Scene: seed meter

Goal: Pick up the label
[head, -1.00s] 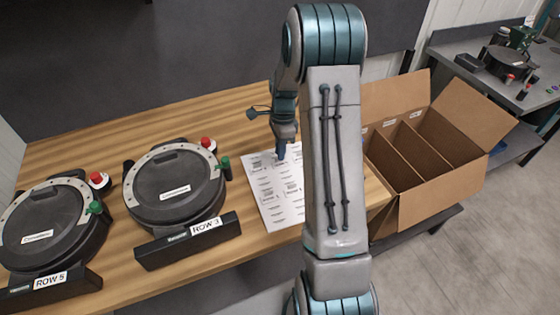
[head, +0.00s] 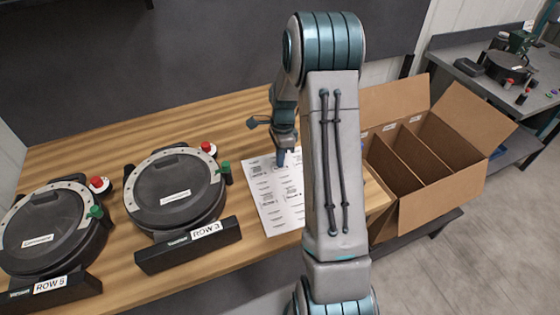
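A white sheet of printed labels (head: 270,205) lies flat on the wooden table. Small dark print in blocks covers it; I cannot tell one label from another at this size. My gripper (head: 281,160) points down over the upper part of the sheet. Its fingertips are at or just above the paper, and I cannot tell whether they touch it. The fingers are too small and overlapped to show whether they are open or hold anything. My own arm hides the right side of the sheet.
Two round black seed meters, one on the ROW 3 stand (head: 190,243) and one on the ROW 5 stand (head: 50,287), are left of the sheet. An open cardboard box (head: 440,195) with dividers stands at the right. Bare wood (head: 110,140) lies behind the meters.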

